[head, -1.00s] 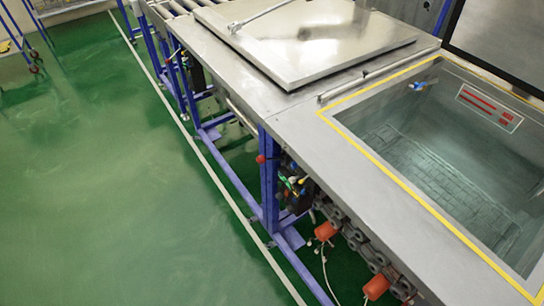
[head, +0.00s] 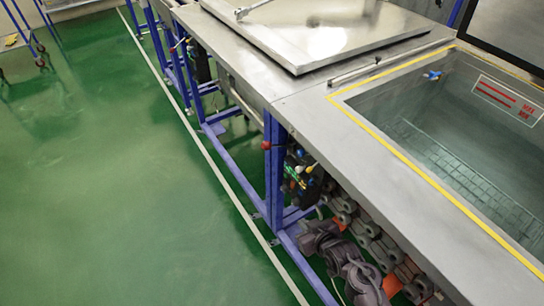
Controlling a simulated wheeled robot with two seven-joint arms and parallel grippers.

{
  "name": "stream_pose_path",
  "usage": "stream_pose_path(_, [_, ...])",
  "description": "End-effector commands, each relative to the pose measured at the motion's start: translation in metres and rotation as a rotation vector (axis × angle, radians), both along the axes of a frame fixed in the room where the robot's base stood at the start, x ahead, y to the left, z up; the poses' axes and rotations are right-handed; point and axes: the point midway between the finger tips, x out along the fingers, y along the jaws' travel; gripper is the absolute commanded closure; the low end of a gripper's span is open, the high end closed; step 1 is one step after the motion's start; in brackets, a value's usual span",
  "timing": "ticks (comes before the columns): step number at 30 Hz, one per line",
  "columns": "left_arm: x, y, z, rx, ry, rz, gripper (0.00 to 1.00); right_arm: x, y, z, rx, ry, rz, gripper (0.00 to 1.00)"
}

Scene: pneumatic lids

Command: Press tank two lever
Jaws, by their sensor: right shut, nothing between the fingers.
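A pneumatic valve unit (head: 300,172) hangs under the near tank's front edge, with a dark body and small yellow, green and blue fittings. A red knob (head: 266,145) sits on the blue post left of it. A similar unit with a red part (head: 172,50) shows farther back, under the closed tank. No tank number is readable, and I cannot tell which small part is the tank two lever. My right gripper (head: 308,238) is shut and empty, below the near valve unit and apart from it. My left gripper is not in view.
The near tank (head: 445,125) is open and its lid (head: 505,35) stands up behind. The farther tank's lid (head: 315,30) is down. Blue frame legs (head: 275,185) and grey pipe fittings (head: 365,225) are close to my right arm.

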Motion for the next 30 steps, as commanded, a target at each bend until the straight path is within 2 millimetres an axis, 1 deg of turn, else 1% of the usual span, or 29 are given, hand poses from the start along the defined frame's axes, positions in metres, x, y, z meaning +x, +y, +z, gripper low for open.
stream_pose_path(1, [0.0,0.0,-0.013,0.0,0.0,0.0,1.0,0.014,0.009,0.029,0.011,-0.076,0.026,1.0])
stream_pose_path(2, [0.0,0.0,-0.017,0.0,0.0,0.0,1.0,0.02,0.014,0.049,0.015,-0.116,0.041,1.0])
stream_pose_path(3, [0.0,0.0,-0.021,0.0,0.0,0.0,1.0,0.026,0.02,0.075,0.019,-0.169,0.061,1.0])
stream_pose_path(5, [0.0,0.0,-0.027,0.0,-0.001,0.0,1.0,0.031,0.027,0.111,0.024,-0.24,0.087,1.0])
stream_pose_path(6, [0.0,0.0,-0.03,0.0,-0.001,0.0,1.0,0.033,0.031,0.133,0.026,-0.284,0.103,1.0])
stream_pose_path(9, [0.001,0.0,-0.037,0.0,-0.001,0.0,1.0,0.032,0.039,0.179,0.027,-0.376,0.135,1.0])
stream_pose_path(12, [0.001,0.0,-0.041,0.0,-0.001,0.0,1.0,0.028,0.043,0.21,0.026,-0.44,0.155,1.0])
stream_pose_path(15, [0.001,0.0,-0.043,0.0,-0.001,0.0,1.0,0.025,0.045,0.228,0.025,-0.475,0.166,1.0])
stream_pose_path(18, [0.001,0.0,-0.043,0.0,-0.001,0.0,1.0,0.023,0.046,0.234,0.025,-0.486,0.171,1.0])
stream_pose_path(26, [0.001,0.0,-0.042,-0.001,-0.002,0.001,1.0,0.024,0.046,0.235,0.025,-0.486,0.17,1.0])
stream_pose_path(30, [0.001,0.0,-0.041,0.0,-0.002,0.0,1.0,0.029,0.048,0.234,0.028,-0.486,0.168,1.0])
